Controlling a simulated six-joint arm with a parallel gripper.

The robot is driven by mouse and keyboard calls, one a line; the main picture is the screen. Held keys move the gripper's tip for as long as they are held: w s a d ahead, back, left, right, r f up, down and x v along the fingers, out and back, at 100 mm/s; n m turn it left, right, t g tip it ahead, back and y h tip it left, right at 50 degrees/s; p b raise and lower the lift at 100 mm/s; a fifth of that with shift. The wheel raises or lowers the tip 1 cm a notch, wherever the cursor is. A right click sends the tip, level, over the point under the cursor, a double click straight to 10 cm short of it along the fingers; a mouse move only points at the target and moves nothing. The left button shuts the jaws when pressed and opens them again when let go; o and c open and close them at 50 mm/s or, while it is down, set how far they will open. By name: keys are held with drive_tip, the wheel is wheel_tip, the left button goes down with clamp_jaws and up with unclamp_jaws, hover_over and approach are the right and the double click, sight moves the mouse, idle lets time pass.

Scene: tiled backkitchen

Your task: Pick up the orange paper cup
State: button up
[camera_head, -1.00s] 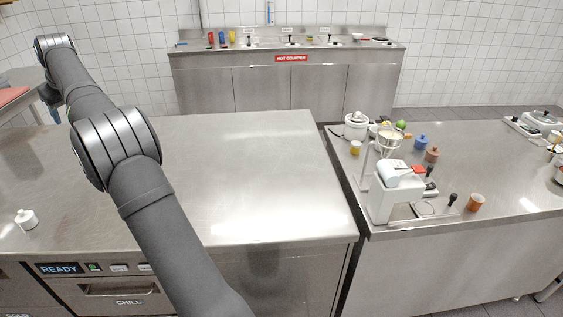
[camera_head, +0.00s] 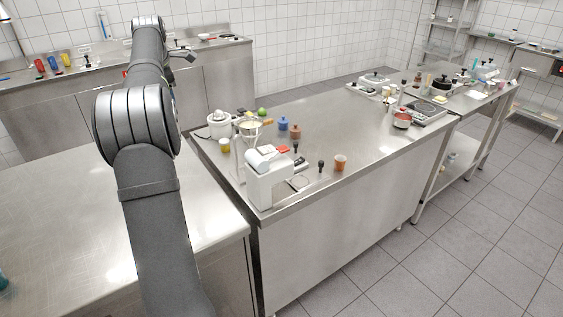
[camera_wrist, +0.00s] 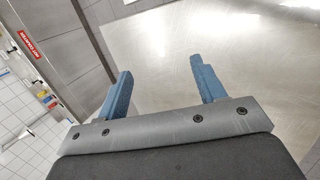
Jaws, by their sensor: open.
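The orange paper cup (camera_head: 340,162) stands upright on the steel counter (camera_head: 330,195) right of my arm in the head view, near the counter's front edge. My gripper shows at the far end of my arm in the head view (camera_head: 183,54), well to the left of and behind the cup. In the wrist view my gripper (camera_wrist: 163,80) has its two blue fingers wide apart with nothing between them. A bare steel surface lies beyond the fingers. The cup is not in the wrist view.
A white appliance (camera_head: 268,178) stands left of the cup, with a black-knobbed tool (camera_head: 321,166) between them. Brown (camera_head: 295,132) and blue (camera_head: 283,123) jars stand behind. The counter right of the orange cup is clear.

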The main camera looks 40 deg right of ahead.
drive_tip(key=s+d+n+h, duration=0.1)
drive_tip(key=s+d, duration=0.4)
drive_tip(key=d, duration=0.3)
drive_tip(key=s+d+n+g, duration=0.1)
drive_tip(key=s+d, duration=0.3)
drive_tip(key=d, duration=0.4)
drive_tip(key=s+d+h, duration=0.1)
drive_tip(key=s+d, duration=0.4)
drive_tip(key=d, duration=0.3)
drive_tip(key=s+d+n+g, duration=0.2)
drive_tip(key=s+d+n, duration=0.1)
drive_tip(key=s+d, duration=1.4)
approach(340, 158)
drive_tip(key=f, duration=0.1)
drive_tip(key=a+f, duration=0.1)
drive_tip(key=s+f, duration=0.1)
drive_tip(key=shift+a+f, duration=0.1)
drive_tip(key=shift+a, duration=0.05)
drive_tip(key=shift+w+d+f, duration=0.25)
drive_tip(key=shift+d+f, duration=0.3)
drive_tip(key=shift+f, duration=0.3)
drive_tip(key=shift+w+d+f, duration=0.2)
drive_tip(key=shift+d+f, duration=0.3)
drive_tip(key=shift+f, duration=0.35)
drive_tip(key=shift+w+d+f, duration=0.25)
drive_tip(key=shift+d+f, duration=0.3)
drive_tip(key=shift+f, duration=0.3)
drive_tip(key=c, duration=1)
